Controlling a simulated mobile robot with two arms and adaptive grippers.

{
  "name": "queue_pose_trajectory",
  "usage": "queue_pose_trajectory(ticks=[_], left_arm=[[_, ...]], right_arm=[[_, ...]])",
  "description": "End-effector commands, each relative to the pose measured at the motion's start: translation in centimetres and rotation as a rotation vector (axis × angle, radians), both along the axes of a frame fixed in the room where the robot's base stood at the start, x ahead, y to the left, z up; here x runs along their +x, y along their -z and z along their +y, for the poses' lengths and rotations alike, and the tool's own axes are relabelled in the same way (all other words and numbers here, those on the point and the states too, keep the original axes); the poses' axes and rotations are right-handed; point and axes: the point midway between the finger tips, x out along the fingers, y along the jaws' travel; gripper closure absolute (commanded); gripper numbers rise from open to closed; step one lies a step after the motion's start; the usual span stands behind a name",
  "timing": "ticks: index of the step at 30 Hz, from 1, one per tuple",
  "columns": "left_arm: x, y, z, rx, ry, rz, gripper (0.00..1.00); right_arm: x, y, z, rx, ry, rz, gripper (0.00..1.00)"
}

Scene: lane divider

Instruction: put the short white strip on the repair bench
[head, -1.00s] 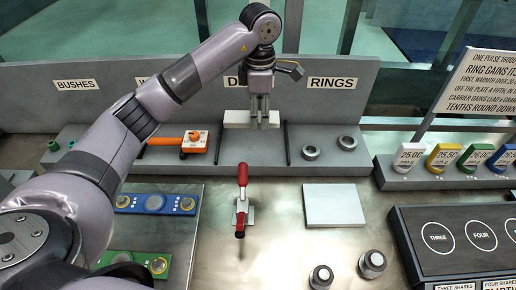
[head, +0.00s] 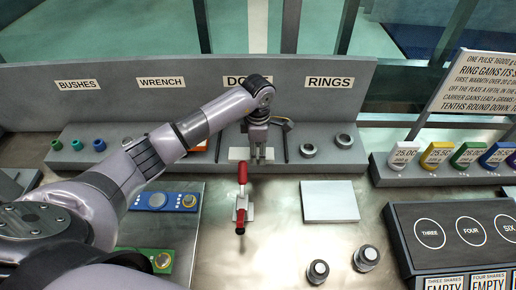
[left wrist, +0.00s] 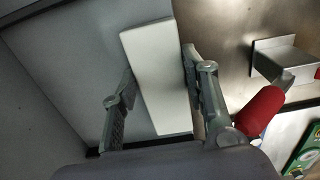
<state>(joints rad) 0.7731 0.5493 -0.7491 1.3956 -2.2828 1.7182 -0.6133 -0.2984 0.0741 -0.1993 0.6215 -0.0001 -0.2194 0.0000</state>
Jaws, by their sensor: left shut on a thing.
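The short white strip (head: 238,154) is between the fingers of my left gripper (head: 258,158), low over the grey rack shelf, in front of a partly hidden label. Whether it touches the shelf I cannot tell. In the left wrist view the strip (left wrist: 157,75) runs lengthwise between the two fingers of the left gripper (left wrist: 160,85), which is shut on it. The steel work surface (head: 280,235) lies in front of the rack; I cannot tell which part is the repair bench. My right gripper is not in view.
A red-handled clamp (head: 241,203) stands just in front of the gripper; its handle (left wrist: 260,110) is close by in the wrist view. A pale square plate (head: 330,202) lies to the right. Metal rings (head: 344,141) sit on the shelf. Two knobbed weights (head: 366,258) stand near the front.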

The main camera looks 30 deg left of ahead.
Motion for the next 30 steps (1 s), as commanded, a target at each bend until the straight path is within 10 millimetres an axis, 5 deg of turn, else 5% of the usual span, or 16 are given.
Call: queue_pose_trajectory(ticks=[8,9,17,30], left_arm=[[0.0,0.4,0.0,0.0,0.0,-0.001,0.9],[0.0,0.2,0.0,0.0,0.0,-0.001,0.56],[0.0,0.2,0.0,0.0,0.0,-0.001,0.39],[0.2,-0.7,0.0,-0.001,0.001,-0.005,0.39]], right_arm=[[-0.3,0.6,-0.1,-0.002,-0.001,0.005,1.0],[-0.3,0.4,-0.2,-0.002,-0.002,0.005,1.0],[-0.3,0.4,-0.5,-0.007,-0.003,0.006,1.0],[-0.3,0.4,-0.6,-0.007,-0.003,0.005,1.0]])
